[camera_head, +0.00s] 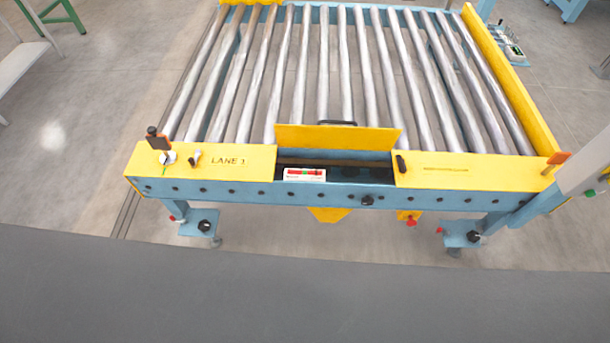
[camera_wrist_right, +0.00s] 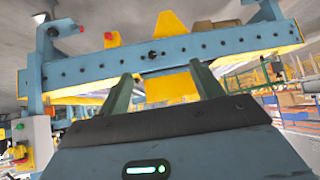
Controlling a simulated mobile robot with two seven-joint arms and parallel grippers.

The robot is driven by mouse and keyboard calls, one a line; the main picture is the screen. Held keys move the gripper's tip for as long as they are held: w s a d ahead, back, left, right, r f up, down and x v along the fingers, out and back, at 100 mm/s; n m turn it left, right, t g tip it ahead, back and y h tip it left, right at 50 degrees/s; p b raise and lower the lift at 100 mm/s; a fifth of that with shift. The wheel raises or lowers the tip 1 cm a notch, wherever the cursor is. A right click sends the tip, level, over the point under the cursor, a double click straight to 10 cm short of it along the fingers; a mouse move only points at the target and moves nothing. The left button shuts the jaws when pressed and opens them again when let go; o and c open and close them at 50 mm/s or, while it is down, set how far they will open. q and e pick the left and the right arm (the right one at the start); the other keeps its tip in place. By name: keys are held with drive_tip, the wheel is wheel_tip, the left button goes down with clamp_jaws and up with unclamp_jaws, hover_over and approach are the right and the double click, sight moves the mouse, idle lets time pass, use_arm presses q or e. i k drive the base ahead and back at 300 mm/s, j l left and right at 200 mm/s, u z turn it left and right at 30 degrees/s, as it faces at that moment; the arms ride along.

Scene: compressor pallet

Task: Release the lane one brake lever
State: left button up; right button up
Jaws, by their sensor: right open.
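The lane's yellow front deck carries the label "LANE 1" (camera_head: 228,161). At its left end, a lever with a dark and orange handle (camera_head: 157,139) stands up next to a white round plate with a green mark. I cannot tell from a label which is the brake lever. My right gripper (camera_wrist_right: 161,72) is open and empty in the right wrist view, its fingers pointing at the blue front beam (camera_wrist_right: 200,48), which appears upside down. No lever shows between the fingers. My left gripper is not in view.
The roller bed (camera_head: 330,70) has yellow side rails. A raised yellow flap (camera_head: 338,138) stands behind an open slot with a red-green indicator (camera_head: 304,174). Another orange handle (camera_head: 557,158) stands at the right end. A grey surface (camera_head: 250,290) fills the foreground.

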sight(184, 221)
drive_tip(key=j+u, duration=0.1)
drive_tip(key=j, duration=0.4)
drive_tip(key=i+j+u, duration=0.15)
drive_tip(key=j, duration=0.3)
drive_tip(key=j+u, duration=0.1)
drive_tip(key=j, duration=0.4)
drive_tip(key=i+j+u, duration=0.1)
drive_tip(key=j, duration=0.35)
drive_tip(key=i+j+u, duration=0.1)
drive_tip(key=j, duration=0.4)
